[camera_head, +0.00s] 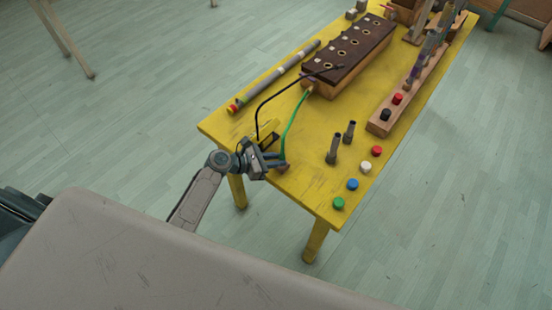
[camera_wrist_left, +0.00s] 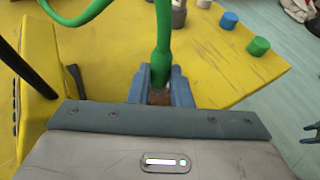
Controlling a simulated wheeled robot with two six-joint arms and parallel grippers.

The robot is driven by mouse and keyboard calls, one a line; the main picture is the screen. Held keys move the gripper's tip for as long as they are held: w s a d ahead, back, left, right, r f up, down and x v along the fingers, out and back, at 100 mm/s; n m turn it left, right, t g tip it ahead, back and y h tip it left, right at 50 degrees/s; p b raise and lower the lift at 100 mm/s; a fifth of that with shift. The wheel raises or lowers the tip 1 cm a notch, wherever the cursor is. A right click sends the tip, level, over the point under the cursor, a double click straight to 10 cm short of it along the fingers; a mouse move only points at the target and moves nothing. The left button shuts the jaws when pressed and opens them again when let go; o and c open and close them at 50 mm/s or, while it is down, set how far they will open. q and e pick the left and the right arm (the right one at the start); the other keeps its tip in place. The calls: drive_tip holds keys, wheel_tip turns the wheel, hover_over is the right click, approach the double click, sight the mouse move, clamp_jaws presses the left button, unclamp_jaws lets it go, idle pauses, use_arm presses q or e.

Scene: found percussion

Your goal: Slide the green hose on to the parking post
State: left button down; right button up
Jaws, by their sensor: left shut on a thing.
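The green hose (camera_head: 292,122) arcs from the wooden box down to my left gripper (camera_head: 281,162). In the left wrist view the hose (camera_wrist_left: 163,42) runs down between the two fingers of my left gripper (camera_wrist_left: 160,92), which is shut on its end. A small reddish-brown piece (camera_head: 283,169) shows at the fingertips; whether it is the parking post, and whether the hose is around it, I cannot tell. Two grey upright posts (camera_head: 333,148) (camera_head: 349,132) stand to the right, apart from the hose. A dark forked part at the right edge of the wrist view may be my right gripper (camera_wrist_left: 312,134).
A black hose (camera_head: 270,96) arcs from the dark-topped wooden box (camera_head: 345,55) to near my left gripper. A grey tube (camera_head: 275,76) lies along the table's left side. Several coloured caps (camera_head: 352,184) line the right edge. Open yellow table (camera_head: 308,188) lies between.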

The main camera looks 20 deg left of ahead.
use_arm(q)
drive_tip(key=shift+f, duration=0.25)
drive_tip(key=c, duration=1.3)
unclamp_jaws()
drive_tip(key=shift+o, duration=0.2)
drive_tip(key=shift+s+a, duration=0.25)
drive_tip(key=shift+a, duration=0.05)
drive_tip(key=b+v, duration=0.2)
drive_tip(key=v, duration=0.8)
drive_tip(key=shift+b, duration=0.3)
drive_tip(key=shift+r, duration=0.15)
